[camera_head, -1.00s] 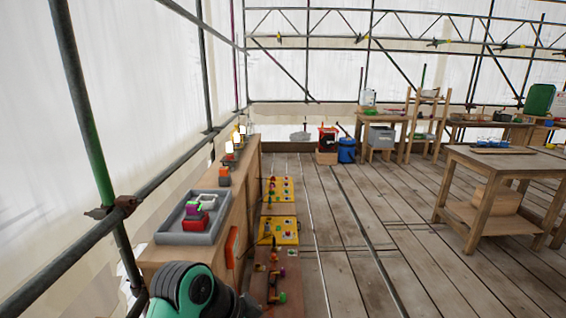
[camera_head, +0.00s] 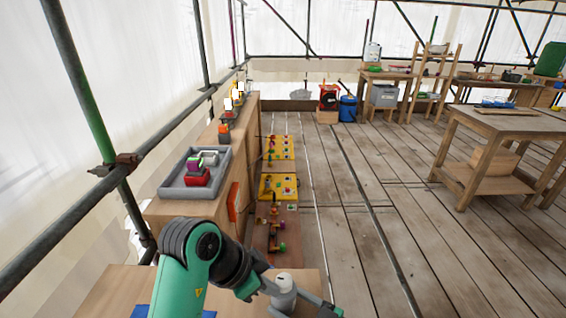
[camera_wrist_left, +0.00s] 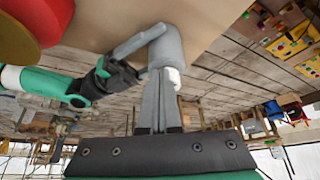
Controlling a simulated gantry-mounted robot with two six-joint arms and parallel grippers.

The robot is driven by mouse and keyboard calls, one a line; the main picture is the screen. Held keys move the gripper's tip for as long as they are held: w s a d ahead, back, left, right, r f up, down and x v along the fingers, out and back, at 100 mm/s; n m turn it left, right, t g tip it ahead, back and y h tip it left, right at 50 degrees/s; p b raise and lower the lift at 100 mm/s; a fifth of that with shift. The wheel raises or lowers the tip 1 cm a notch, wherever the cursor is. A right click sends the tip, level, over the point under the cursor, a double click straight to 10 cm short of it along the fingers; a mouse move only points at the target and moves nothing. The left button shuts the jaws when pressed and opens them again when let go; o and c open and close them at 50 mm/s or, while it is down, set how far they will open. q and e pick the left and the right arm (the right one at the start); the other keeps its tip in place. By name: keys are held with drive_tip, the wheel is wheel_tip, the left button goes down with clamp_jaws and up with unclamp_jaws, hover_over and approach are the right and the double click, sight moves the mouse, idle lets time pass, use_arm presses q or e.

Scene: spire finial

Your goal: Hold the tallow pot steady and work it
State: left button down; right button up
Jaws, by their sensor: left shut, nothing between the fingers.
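A grey pot (camera_head: 284,294), which I take for the tallow pot, stands near the bottom of the head view. In the head view my left arm reaches in to the pot's left side.
A wooden bench (camera_head: 110,292) lies under my left arm. A grey tray (camera_head: 176,191) with a red block sits on the cabinet to the left. Yellow boards (camera_head: 279,186) with small parts lie beyond. Red and olive round things (camera_wrist_left: 40,18) fill the wrist view's corner. Open plank floor lies right.

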idle(0.4)
use_arm(q)
drive_tip(key=shift+s+a, duration=0.25)
drive_tip(key=shift+s, duration=0.05)
wheel_tip(320, 180, up, 7)
drive_tip(key=w+a, duration=0.1)
drive_tip(key=w, duration=0.2)
wheel_tip(320, 180, down, 7)
drive_tip(key=shift+s, duration=0.35)
idle(0.3)
drive_tip(key=shift+d, duration=0.35)
idle(0.7)
